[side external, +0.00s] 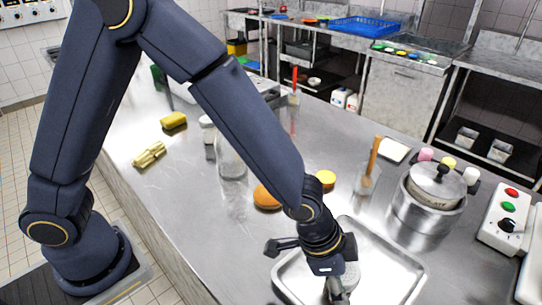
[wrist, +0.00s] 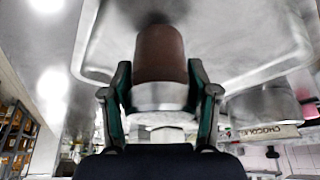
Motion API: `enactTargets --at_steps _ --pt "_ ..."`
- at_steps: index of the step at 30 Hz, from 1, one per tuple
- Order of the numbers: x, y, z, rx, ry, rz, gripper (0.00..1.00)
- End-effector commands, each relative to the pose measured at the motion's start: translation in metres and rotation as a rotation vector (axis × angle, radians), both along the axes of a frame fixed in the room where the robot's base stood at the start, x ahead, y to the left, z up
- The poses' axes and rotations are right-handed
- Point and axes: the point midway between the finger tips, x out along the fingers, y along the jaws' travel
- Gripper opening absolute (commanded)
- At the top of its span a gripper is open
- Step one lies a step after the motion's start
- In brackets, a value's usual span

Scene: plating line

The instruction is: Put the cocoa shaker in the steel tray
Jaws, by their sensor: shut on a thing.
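The cocoa shaker (wrist: 160,55) is a brown cylinder with a pale metallic band, held between my gripper's fingers (wrist: 160,80) in the wrist view. In the side view my gripper (side external: 310,268) is low over the steel tray (side external: 388,262), and a pale part of the shaker (side external: 350,276) shows beside the fingers. The tray also shows behind the shaker in the wrist view (wrist: 235,45). The arm hides part of the tray, and I cannot tell whether the shaker touches its floor.
A lidded steel pot (side external: 428,205) stands right of the tray, near a control box with buttons (side external: 506,220). The counter's left front is clear.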

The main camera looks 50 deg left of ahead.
Motion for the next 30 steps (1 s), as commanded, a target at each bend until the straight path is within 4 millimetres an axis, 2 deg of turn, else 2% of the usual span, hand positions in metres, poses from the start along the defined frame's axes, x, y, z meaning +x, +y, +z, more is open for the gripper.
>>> enactTargets --at_steps 3,4,10,19,22,26,30 --pt "0.0 0.0 -0.004 0.001 0.001 0.0 0.18" --pt "0.0 0.0 -0.003 0.002 0.001 0.0 0.62" --pt "0.0 0.0 -0.003 0.001 0.001 0.0 0.83" --pt "0.0 0.0 -0.002 0.001 0.001 0.0 0.84" --pt "0.0 0.001 0.003 -0.002 -0.001 0.001 0.84" --pt "-0.004 0.007 0.022 -0.003 -0.003 0.001 0.84" --pt "-0.011 0.018 0.053 -0.003 -0.005 0.004 0.84"
